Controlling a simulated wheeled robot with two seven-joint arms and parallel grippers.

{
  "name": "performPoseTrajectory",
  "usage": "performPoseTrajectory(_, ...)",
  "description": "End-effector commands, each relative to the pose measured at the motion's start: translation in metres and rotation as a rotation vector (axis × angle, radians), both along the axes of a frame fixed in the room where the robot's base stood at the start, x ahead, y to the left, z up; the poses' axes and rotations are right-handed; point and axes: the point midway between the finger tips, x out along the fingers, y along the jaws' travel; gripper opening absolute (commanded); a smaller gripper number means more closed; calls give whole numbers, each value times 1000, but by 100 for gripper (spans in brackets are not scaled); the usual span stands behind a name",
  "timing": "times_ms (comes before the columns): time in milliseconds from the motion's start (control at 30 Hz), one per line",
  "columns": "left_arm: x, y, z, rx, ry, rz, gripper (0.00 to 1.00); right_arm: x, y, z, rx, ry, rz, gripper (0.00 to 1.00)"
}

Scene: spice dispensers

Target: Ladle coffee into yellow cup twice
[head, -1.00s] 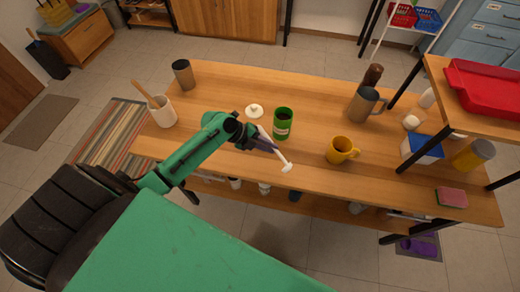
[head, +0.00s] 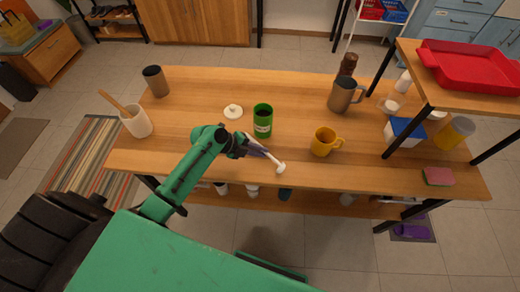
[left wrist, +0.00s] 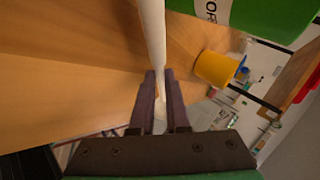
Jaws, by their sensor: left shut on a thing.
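The green canister (head: 263,127) stands open on the wooden table with a dark inside; its side with a white label also shows in the left wrist view (left wrist: 268,14). The yellow cup (head: 323,144) stands upright to its right, handle to the right; it also shows in the left wrist view (left wrist: 213,68). My left gripper (head: 262,152) is shut on the white ladle (head: 280,168), in front of the canister near the table's front edge. The ladle handle runs between the fingers in the left wrist view (left wrist: 152,35). I cannot tell whether the ladle holds coffee. My right gripper is not in view.
A white lid (head: 233,112) lies left of the canister. A metal mug (head: 342,97) and a brown bottle (head: 348,64) stand behind the cup. A shelf with a red tray (head: 475,65) rises at the right. A utensil pot (head: 137,121) stands at the far left.

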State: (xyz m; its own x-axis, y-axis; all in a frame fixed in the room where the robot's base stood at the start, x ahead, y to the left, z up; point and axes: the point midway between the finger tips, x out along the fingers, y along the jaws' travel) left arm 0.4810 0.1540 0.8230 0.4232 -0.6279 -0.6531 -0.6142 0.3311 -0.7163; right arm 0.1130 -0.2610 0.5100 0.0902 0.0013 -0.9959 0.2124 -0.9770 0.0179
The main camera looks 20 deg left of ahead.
Motion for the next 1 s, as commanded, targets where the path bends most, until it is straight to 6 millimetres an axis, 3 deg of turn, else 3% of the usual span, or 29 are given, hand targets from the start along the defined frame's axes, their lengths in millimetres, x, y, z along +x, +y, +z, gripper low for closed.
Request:
performPoseTrajectory(233, 0, 0, -1, 0, -1, 0, 0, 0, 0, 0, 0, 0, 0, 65)
performPoseTrajectory(300, 0, 0, -1, 0, -1, 0, 33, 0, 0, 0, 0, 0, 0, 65)
performPoseTrajectory(333, 0, 0, -1, 0, -1, 0, 44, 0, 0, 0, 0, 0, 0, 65)
performPoseTrajectory(367, 0, 0, -1, 0, -1, 0, 48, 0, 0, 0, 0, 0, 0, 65)
performPoseTrajectory(733, -4, 8, 4, 3, -1, 1, 48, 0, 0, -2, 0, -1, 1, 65)
performPoseTrajectory(1000, -33, 50, 45, 7, -2, 0, 48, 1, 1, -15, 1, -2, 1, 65)
